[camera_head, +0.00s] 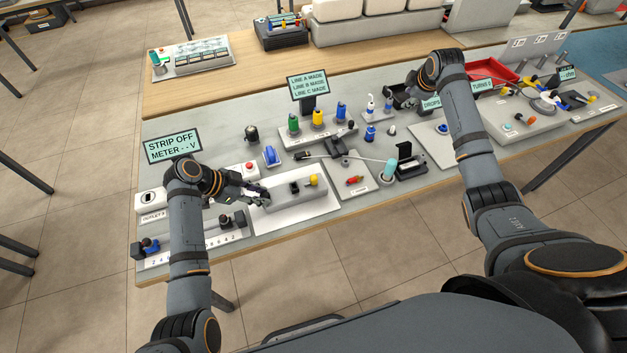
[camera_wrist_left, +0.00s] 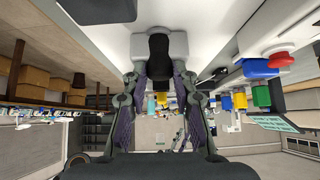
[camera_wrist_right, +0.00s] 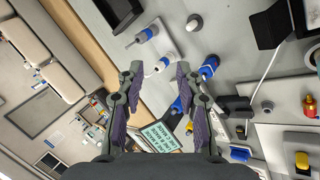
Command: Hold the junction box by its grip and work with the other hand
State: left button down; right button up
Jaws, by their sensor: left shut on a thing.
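The grey junction box (camera_head: 297,190) sits on a white plate (camera_head: 322,211), with a yellow knob (camera_head: 313,180) on its right part. My left gripper (camera_head: 262,196) is at the box's left end. In the left wrist view my left gripper (camera_wrist_left: 162,82) has its fingers either side of the black grip (camera_wrist_left: 162,55) and is shut on it. My right gripper (camera_wrist_right: 156,72) is open with nothing between its fingers in the right wrist view. In the head view it is partly hidden by its own arm, above the back right of the bench, near small bottles (camera_head: 370,132).
A rack of green, yellow and blue connectors (camera_head: 318,118) stands behind the box. A black clamp stand (camera_head: 405,163) and a cyan-handled tool (camera_head: 390,168) are to its right. A red tray (camera_head: 490,72) lies at the right. A "STRIP OFF METER" sign (camera_head: 172,146) stands back left.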

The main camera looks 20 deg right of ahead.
jog(key=s+a+f+n+g+y, duration=0.1)
jog(key=s+a+f+n+y, duration=0.1)
jog(key=a, duration=0.6)
jog(key=s+a+f+n+g+y, duration=0.1)
jog(key=a+f+n+y, duration=0.15)
jog(key=a, duration=0.45)
jog(key=n+g+y, duration=0.3)
jog(key=g+y, duration=0.1)
jog(key=g, duration=0.1)
send_near(316, 178)
jog(key=f, duration=0.2)
jog(key=shift+a+r+x, duration=0.1)
jog(key=shift+a+x, duration=0.05)
jog(key=shift+x, duration=1.05)
jog(key=shift+a+r+x, duration=0.1)
jog(key=shift+a+x, duration=0.05)
jog(key=shift+x, duration=1.05)
jog(key=shift+a+r+x, duration=0.1)
jog(key=shift+a+x, duration=0.05)
jog(key=shift+x, duration=1)
jog(key=shift+c, duration=0.2)
grip_shut()
